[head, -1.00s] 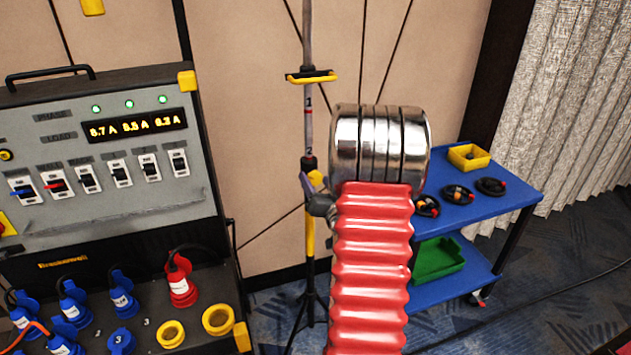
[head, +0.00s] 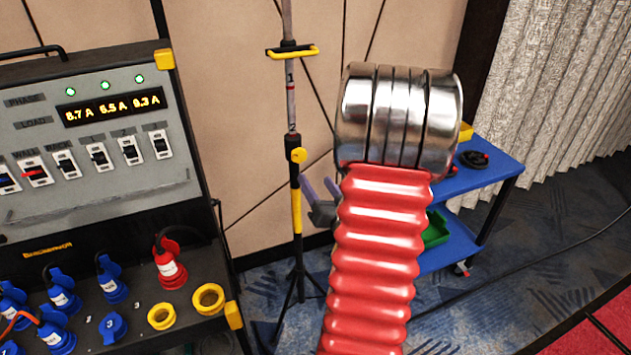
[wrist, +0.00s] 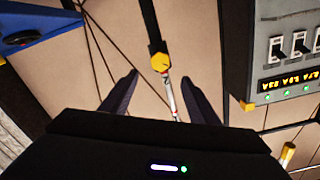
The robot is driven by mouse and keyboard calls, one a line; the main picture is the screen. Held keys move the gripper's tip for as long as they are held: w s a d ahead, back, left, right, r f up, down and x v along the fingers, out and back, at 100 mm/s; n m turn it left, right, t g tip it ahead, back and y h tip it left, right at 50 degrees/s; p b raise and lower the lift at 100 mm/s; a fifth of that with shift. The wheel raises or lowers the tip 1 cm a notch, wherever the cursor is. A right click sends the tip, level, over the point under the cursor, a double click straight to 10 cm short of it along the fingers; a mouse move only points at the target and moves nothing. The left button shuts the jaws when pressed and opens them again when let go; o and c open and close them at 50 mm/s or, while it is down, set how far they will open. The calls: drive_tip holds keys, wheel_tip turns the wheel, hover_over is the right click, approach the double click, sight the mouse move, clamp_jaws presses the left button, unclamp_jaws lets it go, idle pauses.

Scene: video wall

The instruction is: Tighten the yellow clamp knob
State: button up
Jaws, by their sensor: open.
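The yellow clamp knob (head: 298,155) sits on a thin upright stand with a dark collar and yellow lower section, in front of the beige wall. In the wrist view the knob (wrist: 160,62) shows upside down, between and slightly beyond my fingertips. My gripper (head: 317,184) is open and empty, just right of and below the knob in the head view. Its two dark fingers also show in the wrist view (wrist: 160,76), spread on either side of the stand. They do not appear to touch the knob. My red ribbed arm hides part of the gripper.
A grey power panel (head: 95,145) with switches and plugs stands close on the left. A yellow-edged bracket (head: 292,52) is higher on the stand.

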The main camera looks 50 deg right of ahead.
drive_tip(key=shift+w, duration=0.1)
drive_tip(key=w+a+r+n+g+y, duration=0.2)
drive_tip(key=w+a+r+n+g, duration=0.15)
drive_tip(key=a, duration=0.55)
drive_tip(key=w+a+r+n+g+y, duration=0.2)
drive_tip(key=w+a, duration=0.2)
drive_tip(key=a, duration=0.4)
drive_tip(key=s+a+r+n+g+y, duration=0.1)
drive_tip(key=s+a+n+g+y, duration=0.1)
drive_tip(key=s+a, duration=0.6)
drive_tip(key=s+a+r+n+g+y, duration=0.2)
drive_tip(key=s+a, duration=0.6)
drive_tip(key=a, duration=0.7)
drive_tip(key=shift+s+a+n+g+y, duration=0.15)
drive_tip(key=shift+n+g+y, duration=0.2)
drive_tip(key=shift+n+y, duration=0.1)
drive_tip(key=shift+c, duration=0.6)
